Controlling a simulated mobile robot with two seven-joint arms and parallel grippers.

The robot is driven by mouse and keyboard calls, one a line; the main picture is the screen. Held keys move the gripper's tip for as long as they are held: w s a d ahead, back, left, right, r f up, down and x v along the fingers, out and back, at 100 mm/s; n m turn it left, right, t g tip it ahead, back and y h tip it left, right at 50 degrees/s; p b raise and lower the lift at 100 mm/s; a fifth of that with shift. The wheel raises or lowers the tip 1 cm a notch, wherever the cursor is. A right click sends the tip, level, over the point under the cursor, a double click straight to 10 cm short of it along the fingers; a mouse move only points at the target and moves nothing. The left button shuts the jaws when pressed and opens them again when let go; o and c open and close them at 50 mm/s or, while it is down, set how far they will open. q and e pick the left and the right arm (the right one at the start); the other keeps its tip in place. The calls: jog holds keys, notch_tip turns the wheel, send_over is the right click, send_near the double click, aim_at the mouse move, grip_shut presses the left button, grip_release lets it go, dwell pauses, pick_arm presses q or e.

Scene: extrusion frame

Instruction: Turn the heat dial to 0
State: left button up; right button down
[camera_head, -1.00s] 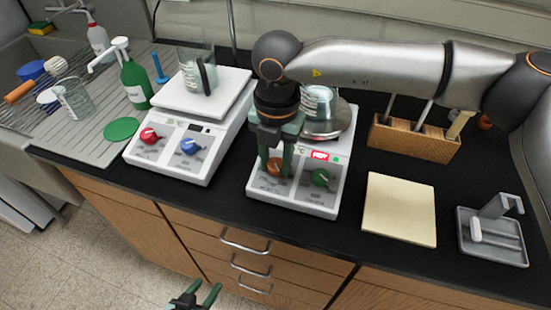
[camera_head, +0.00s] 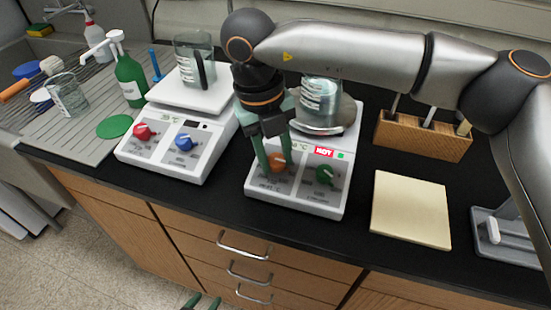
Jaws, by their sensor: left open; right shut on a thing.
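A hot plate (camera_head: 297,201) with a red HOT sign stands in the middle of the bench. It has an orange dial (camera_head: 277,161) on the left of its front panel and a green dial (camera_head: 325,175) on the right. My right gripper (camera_head: 276,166) reaches down from above with its green fingers shut on the orange dial. The fingers partly cover the dial, and its setting is too small to read. A glass beaker (camera_head: 320,105) stands on the plate. My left gripper (camera_head: 201,302) is open and empty at the bottom edge, with only its fingertips showing.
A second device (camera_head: 164,161) with a red and a blue dial stands to the left and bears a beaker (camera_head: 194,62). A green bottle (camera_head: 130,82) is farther left. A cream pad (camera_head: 411,209), a wooden block (camera_head: 424,136) and a grey stand (camera_head: 497,240) are on the right.

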jog(key=n+t+h+b, duration=0.1)
jog(key=n, duration=0.5)
jog(key=shift+n, duration=0.3)
jog(key=shift+b, duration=0.3)
jog(key=c, duration=0.5)
grip_release()
jog(key=v, duration=1.2)
jog(key=shift+a+r, duration=0.15)
jog(key=shift+r, duration=0.15)
jog(key=shift+s, duration=0.1)
